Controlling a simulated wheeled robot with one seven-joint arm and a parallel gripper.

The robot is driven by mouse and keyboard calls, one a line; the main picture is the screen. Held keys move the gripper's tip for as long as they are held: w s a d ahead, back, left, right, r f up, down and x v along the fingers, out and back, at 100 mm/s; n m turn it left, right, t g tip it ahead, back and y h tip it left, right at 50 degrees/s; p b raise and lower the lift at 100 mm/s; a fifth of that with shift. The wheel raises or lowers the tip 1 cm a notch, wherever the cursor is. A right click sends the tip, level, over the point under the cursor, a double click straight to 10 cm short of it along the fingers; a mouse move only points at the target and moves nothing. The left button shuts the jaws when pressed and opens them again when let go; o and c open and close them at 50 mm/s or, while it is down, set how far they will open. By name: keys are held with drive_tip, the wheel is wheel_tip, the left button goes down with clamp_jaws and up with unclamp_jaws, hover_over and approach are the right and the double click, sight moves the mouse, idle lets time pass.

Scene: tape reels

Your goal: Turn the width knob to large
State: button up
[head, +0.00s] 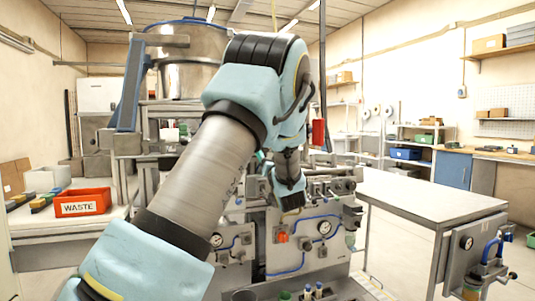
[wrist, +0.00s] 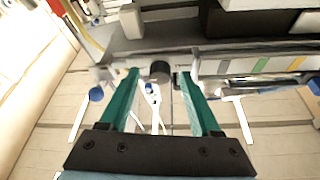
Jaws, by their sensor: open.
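A dark round knob (wrist: 160,70) shows in the wrist view, on the front edge of a grey panel; whether it is the width knob I cannot read. My gripper (wrist: 159,76) is open, with one teal finger on each side of the knob and a gap on both sides. Whether the fingertips reach the knob's depth is unclear. A strip with coloured bands (wrist: 255,65) lies right of the knob. In the head view my arm reaches to the machine panel (head: 335,258), and its end hides the knob; the fingers are not clear there.
A blue-ended fitting (wrist: 96,94) and white levers stand close to the fingers. In the head view, gauges (head: 324,228), blue tubing and valves crowd the panel. A red WASTE bin (head: 82,203) stands left, and a bare grey table (head: 430,202) stands right.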

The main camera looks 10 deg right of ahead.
drive_tip(key=b+v, duration=0.2)
drive_tip(key=v, duration=0.8)
drive_tip(key=shift+s, duration=0.3)
drive_tip(key=shift+d+f, duration=0.1)
